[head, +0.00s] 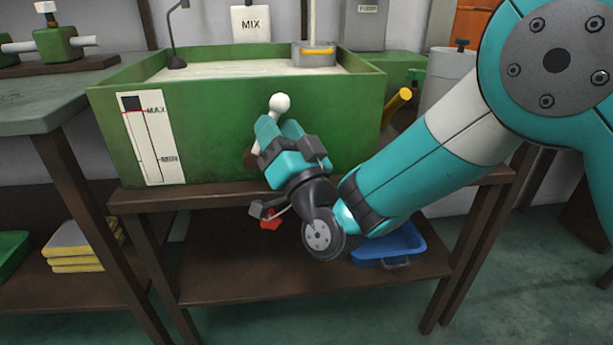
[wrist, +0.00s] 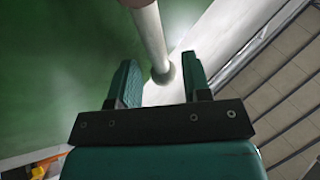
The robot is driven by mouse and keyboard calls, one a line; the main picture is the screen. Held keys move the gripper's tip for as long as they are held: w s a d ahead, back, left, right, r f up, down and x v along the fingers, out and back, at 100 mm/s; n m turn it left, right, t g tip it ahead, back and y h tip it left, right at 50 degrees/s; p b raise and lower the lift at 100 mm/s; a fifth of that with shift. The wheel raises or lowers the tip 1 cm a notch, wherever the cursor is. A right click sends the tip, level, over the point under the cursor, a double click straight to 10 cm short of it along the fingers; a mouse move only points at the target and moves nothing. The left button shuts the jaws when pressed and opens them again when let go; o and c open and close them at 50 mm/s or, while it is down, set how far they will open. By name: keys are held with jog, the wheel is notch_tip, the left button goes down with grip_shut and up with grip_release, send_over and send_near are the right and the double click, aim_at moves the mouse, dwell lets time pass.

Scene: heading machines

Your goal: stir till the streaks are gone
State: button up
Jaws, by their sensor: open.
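A green tank (head: 220,125) on a brown bench holds a pale liquid (head: 220,73); I cannot make out streaks at this angle. A white sign reading MIX (head: 251,24) is behind it. A lever with a white ball knob (head: 279,103) stands at the tank's front wall. My gripper (head: 279,130) is open just below the knob, in front of the wall, partly hiding the shaft. Whether the fingers touch the shaft, I cannot tell.
A gauge marked MAX and MIN (head: 151,138) is on the tank's front. A grey block with a yellow strip (head: 314,53) sits at the back rim. A yellow-handled valve (head: 397,102) juts out at right. A blue tray (head: 388,246) and red object (head: 271,220) are below.

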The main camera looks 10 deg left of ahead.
jog(key=b+v, duration=0.5)
jog(key=v, duration=1.1)
jog(key=shift+d, duration=0.15)
jog(key=shift+c, duration=1.3)
jog(key=w+g+h, duration=0.1)
jog(key=w, duration=0.2)
jog(key=w+d+f+g+h+p, duration=0.1)
jog(key=w, duration=0.3)
jog(key=w+d+f+g+h+p, duration=0.1)
jog(key=w+g+h, duration=0.1)
jog(key=w, duration=0.1)
jog(key=shift+w+m, duration=0.2)
jog(key=shift+m, duration=0.1)
jog(key=s+d+r+n+g+y+p, duration=0.2)
jog(key=d+r+n+g+y, duration=0.25)
jog(key=r+n+g, duration=0.55)
jog(key=shift+y, duration=0.45)
jog(key=w+a, duration=0.1)
jog(key=a, duration=0.4)
jog(key=w+a, duration=0.1)
jog(key=a, duration=0.5)
jog(key=w+a, duration=0.1)
jog(key=a, duration=0.4)
jog(key=shift+w+a, duration=0.1)
jog(key=shift+a, duration=0.25)
